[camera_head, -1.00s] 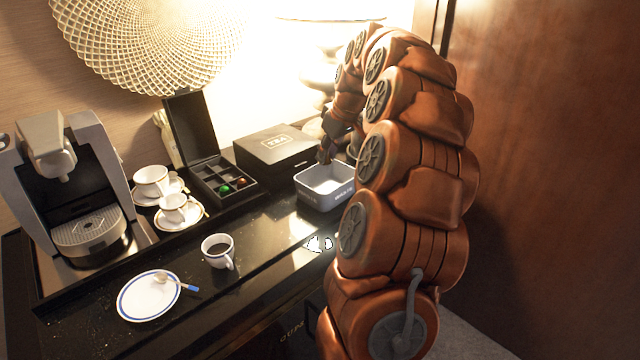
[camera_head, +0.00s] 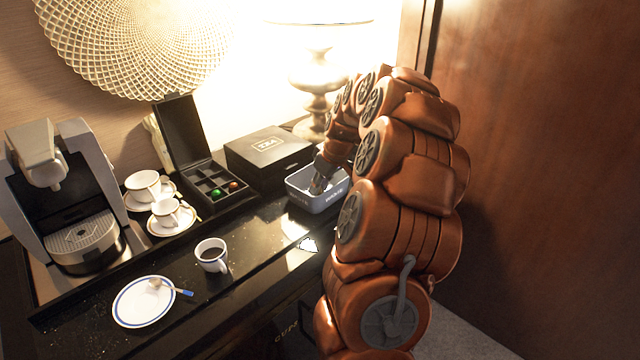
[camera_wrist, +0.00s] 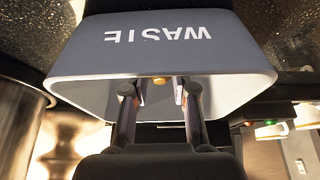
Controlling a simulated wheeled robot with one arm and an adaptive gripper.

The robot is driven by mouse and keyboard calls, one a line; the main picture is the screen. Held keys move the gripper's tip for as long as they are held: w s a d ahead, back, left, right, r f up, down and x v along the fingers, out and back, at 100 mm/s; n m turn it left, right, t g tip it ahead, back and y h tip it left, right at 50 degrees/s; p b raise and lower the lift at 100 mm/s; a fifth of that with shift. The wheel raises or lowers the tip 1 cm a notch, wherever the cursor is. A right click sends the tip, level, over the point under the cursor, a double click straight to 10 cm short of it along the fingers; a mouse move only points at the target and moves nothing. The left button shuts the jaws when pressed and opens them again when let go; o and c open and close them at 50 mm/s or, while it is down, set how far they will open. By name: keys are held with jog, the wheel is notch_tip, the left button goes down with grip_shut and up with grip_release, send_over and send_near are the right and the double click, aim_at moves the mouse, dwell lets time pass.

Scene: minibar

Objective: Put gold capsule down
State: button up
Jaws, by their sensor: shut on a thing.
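The gold capsule (camera_wrist: 158,81) shows small between my fingertips in the wrist view; in the head view it is hidden. My gripper (camera_wrist: 159,90) is shut on it, with a finger on each side. In the head view my gripper (camera_head: 318,186) points down into the open grey waste bin (camera_head: 322,203), its tips inside the rim. In the wrist view the bin (camera_wrist: 160,60) appears upside down, with its "WASTE" lettering and pale inside around the fingers.
A black box (camera_head: 268,155) stands just behind the bin. The open capsule case (camera_head: 222,200) holds a green and an orange-brown capsule. A lamp (camera_head: 315,85) stands behind.

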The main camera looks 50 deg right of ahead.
jog(key=shift+f, duration=0.1)
jog(key=shift+o, duration=1.2)
jog(key=shift+f, duration=0.1)
jog(key=o, duration=0.5)
jog(key=shift+c, duration=0.2)
jog(key=b+v, duration=0.2)
jog(key=v, duration=1)
